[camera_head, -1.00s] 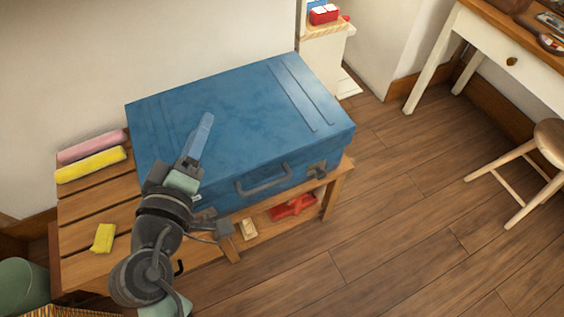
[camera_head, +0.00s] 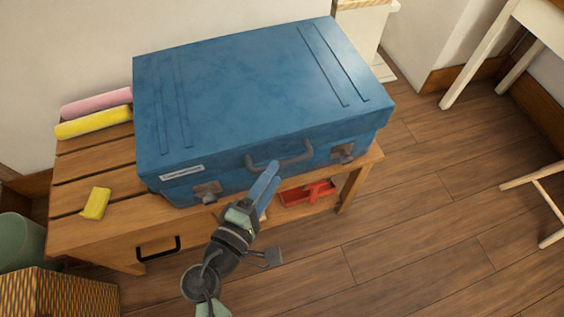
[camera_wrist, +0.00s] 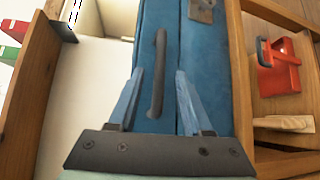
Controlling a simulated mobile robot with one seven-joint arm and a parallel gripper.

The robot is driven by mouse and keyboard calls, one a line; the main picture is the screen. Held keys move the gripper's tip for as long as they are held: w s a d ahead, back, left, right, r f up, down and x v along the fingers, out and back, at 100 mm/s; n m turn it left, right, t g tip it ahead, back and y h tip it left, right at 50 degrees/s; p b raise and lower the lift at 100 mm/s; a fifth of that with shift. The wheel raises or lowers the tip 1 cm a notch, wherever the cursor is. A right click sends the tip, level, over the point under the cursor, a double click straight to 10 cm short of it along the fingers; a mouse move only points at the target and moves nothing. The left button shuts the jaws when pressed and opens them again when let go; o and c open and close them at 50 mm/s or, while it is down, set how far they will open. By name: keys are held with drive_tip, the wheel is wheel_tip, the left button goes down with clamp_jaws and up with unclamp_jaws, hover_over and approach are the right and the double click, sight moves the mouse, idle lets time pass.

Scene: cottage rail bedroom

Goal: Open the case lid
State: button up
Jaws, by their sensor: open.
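The blue case (camera_head: 250,90) lies flat on a slatted wooden bench, its lid down. Its front carries a dark handle (camera_head: 279,158) and two metal latches, the left latch (camera_head: 207,192) and the right latch (camera_head: 342,153). My gripper (camera_head: 268,183) is in front of the case, just below the handle, with its fingers pointing at the case front. In the wrist view my gripper (camera_wrist: 157,100) is open, and the handle (camera_wrist: 158,75) shows between its two blue fingers. I cannot tell whether the fingers touch the case.
The wooden bench (camera_head: 85,160) has a yellow block (camera_head: 95,203) and two rolls, pink (camera_head: 97,103) and yellow (camera_head: 95,122), at left. A red item (camera_head: 308,193) sits on the shelf below. A patterned basket (camera_head: 70,295) stands front left.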

sight(281, 162)
drive_tip(key=shift+x, duration=2.4)
clamp_jaws()
